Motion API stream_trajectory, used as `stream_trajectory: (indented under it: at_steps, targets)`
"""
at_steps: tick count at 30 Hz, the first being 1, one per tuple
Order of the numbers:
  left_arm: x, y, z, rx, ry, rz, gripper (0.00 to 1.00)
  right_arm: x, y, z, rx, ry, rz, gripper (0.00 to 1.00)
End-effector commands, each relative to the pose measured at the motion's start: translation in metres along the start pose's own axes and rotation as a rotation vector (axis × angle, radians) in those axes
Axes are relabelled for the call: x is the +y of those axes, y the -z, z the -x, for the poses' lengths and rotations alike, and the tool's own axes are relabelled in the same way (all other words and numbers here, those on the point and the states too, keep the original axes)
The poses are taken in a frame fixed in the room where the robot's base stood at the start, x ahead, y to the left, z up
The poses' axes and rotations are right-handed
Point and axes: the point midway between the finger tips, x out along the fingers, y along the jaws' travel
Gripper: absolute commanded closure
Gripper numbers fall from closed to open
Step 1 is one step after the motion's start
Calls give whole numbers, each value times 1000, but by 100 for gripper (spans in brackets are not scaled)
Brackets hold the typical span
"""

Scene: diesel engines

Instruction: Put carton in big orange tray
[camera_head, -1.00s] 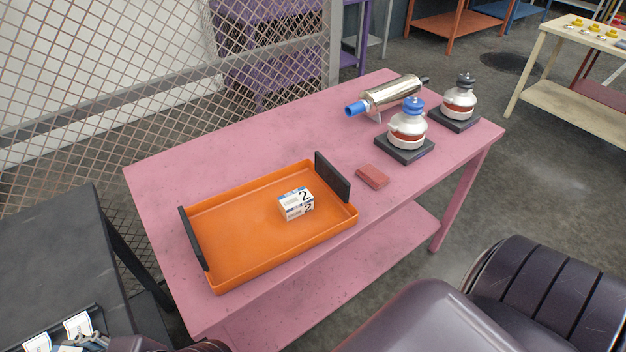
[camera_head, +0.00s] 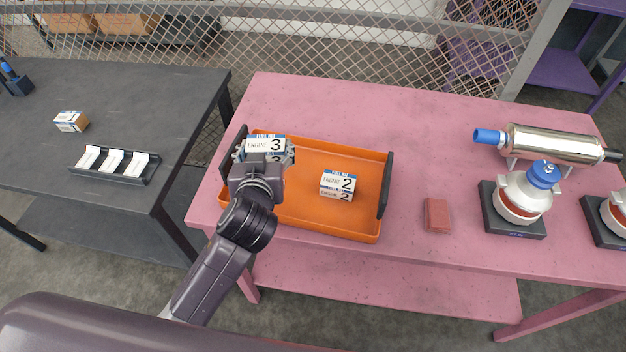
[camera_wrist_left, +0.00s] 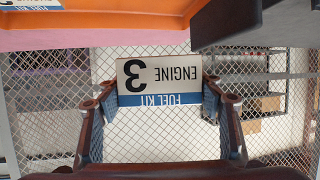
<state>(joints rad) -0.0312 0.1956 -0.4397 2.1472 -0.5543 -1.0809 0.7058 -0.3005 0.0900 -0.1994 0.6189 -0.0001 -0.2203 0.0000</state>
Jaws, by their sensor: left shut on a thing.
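My left gripper (camera_head: 264,156) is shut on a white and blue carton marked "ENGINE 3" (camera_head: 264,144). In the head view it is over the left end of the big orange tray (camera_head: 345,225). In the left wrist view the same carton (camera_wrist_left: 160,80) sits between the two fingers (camera_wrist_left: 160,100), and part of the orange tray (camera_wrist_left: 100,20) shows at the top. The gap between carton and tray floor is hard to tell. Another carton, marked "ENGINE 2" (camera_head: 338,184), rests inside the tray, right of the gripper. My right gripper is not in view.
The tray has dark end handles (camera_head: 386,186) and stands on a pink table (camera_head: 430,115). A red block (camera_head: 437,215), a metal cylinder (camera_head: 555,145) and a silver device (camera_head: 522,198) stand to the right. A dark table at left holds another carton (camera_head: 71,121) and a black holder (camera_head: 116,165).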

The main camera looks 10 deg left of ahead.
Motion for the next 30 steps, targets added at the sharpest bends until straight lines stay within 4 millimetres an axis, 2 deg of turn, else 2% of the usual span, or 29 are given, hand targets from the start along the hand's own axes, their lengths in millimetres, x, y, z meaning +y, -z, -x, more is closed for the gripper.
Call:
stream_trajectory:
  at_steps: [1,6,10,13,17,27,30]
  targets:
    - [1,18,-5,10,-45,-18,68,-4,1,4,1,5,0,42]
    - [9,54,-13,9,-174,-72,68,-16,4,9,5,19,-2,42]
    - [13,72,-13,5,-231,-95,68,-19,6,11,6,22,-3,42]
    - [14,75,-14,1,-251,-103,68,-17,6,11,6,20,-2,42]
    - [15,56,-22,-9,-257,-105,68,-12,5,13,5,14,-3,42]
    - [15,-29,-56,-10,-256,-104,68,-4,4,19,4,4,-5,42]
    - [16,-49,-64,-7,-257,-102,68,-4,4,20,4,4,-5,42]
